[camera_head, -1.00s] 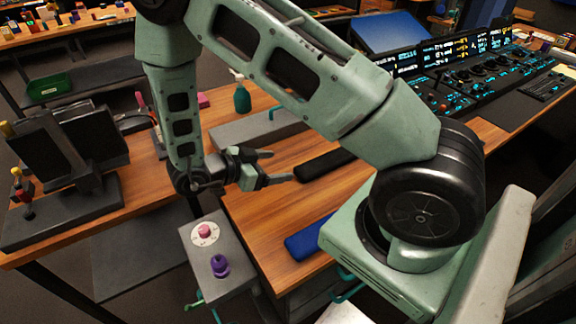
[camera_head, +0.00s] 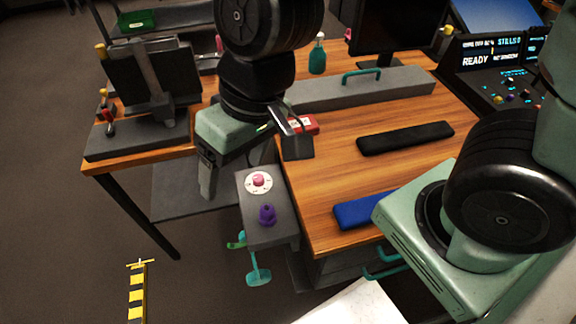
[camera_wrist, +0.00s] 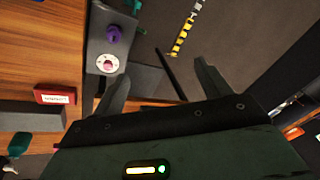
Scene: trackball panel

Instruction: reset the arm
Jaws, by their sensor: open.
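My gripper (camera_head: 207,172) hangs beside the desk in the head view, pointing down, left of a grey control panel (camera_head: 270,236). The panel carries a pink ball (camera_head: 258,179) on a white dial and a purple knob (camera_head: 267,215). The wrist view also shows the pink ball (camera_wrist: 107,66) and the purple knob (camera_wrist: 113,35) near the left finger, apart from it.
The wooden desk (camera_head: 330,190) holds a red box (camera_head: 303,124), a black pad (camera_head: 405,138), a blue pad (camera_head: 365,210), a grey block with a teal handle (camera_head: 350,90) and a green bottle (camera_head: 317,55). A joystick stand (camera_head: 140,138) is at left. The floor at lower left is open.

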